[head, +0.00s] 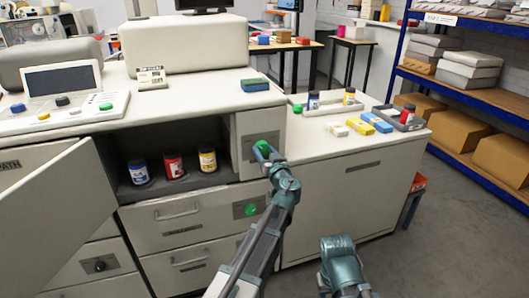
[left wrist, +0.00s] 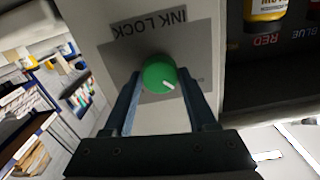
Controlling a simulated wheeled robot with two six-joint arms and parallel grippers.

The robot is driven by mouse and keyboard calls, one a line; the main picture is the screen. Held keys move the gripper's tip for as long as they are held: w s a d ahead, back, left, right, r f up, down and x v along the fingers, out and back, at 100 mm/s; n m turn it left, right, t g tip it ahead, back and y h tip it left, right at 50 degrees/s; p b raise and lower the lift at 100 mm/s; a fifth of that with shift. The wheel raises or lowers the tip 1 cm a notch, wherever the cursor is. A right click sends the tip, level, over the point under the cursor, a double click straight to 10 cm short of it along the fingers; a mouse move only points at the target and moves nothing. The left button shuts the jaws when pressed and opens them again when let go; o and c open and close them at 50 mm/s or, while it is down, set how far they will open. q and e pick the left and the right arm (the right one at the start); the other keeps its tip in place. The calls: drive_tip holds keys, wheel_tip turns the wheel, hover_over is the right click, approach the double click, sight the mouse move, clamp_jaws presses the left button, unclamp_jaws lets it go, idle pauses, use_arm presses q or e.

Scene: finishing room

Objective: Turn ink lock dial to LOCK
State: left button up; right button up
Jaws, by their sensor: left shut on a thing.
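The ink lock dial (head: 261,147) is a round green knob on a grey plate at the right end of the press's open bay. In the left wrist view the dial (left wrist: 157,75) carries a short white mark toward its lower right. The upside-down label INK LOCK (left wrist: 152,22) shows above it; smaller lettering at the plate's edge is unreadable. My left gripper (left wrist: 160,74) is shut on the dial, one finger on each side. In the head view my left gripper (head: 266,153) reaches the dial from below right. My right arm shows low in the head view, but no right fingers show.
Blue, red and yellow ink jars (head: 172,166) stand in the open bay left of the dial. A swung-open door (head: 60,215) is at the left. A second green knob (head: 250,209) is on the drawer below. A side counter (head: 345,148) holds jars and small boxes.

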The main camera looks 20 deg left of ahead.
use_arm(q)
drive_tip(key=m, duration=1.8)
drive_tip(key=shift+m, duration=0.3)
idle(0.4)
drive_tip(key=o, duration=1.4)
drive_tip(key=shift+c, duration=0.2)
drive_tip(key=v, duration=1.4)
